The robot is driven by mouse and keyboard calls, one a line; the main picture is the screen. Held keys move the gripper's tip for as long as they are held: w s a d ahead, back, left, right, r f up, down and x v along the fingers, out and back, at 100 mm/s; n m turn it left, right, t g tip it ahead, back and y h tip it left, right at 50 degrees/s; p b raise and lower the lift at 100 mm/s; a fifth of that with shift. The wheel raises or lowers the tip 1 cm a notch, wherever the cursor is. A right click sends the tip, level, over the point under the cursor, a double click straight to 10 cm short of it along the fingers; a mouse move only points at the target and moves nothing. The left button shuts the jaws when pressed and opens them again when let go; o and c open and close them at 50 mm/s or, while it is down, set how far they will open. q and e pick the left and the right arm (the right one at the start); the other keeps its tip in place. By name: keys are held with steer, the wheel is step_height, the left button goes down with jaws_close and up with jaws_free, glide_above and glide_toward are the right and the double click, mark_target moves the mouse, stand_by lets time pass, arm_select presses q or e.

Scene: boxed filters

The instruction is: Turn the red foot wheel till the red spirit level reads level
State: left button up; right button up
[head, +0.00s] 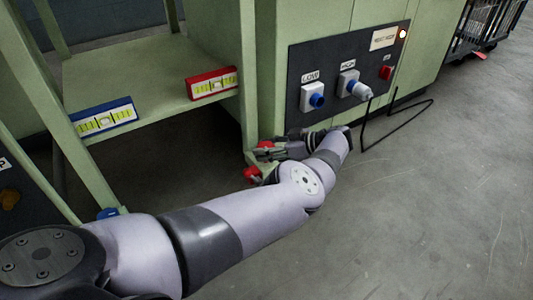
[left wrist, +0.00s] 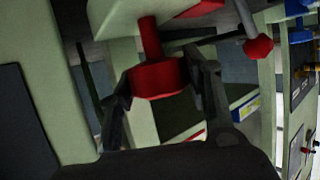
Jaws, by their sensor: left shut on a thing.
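The red foot wheel (left wrist: 158,80) hangs on a red stem under a green post in the left wrist view. My left gripper (left wrist: 162,88) is shut on it, one dark finger on each side. In the head view the wheel (head: 252,175) shows partly at the foot of the post, with my left gripper (head: 264,166) at it. The red spirit level (head: 213,83) sits on the front edge of the green shelf; its bubble is too small to read surely. My right gripper is not in view.
A blue spirit level (head: 104,118) is at the shelf's left, above a blue foot wheel (head: 108,214). A red ball knob (left wrist: 258,47) is close to my gripper.

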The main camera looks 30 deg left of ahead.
arm_select(q)
steer(key=shift+a+r, duration=0.15)
steer(key=shift+a, duration=0.1)
steer(key=o, duration=0.9)
steer(key=shift+o, duration=1.3)
steer(key=shift+d, duration=0.1)
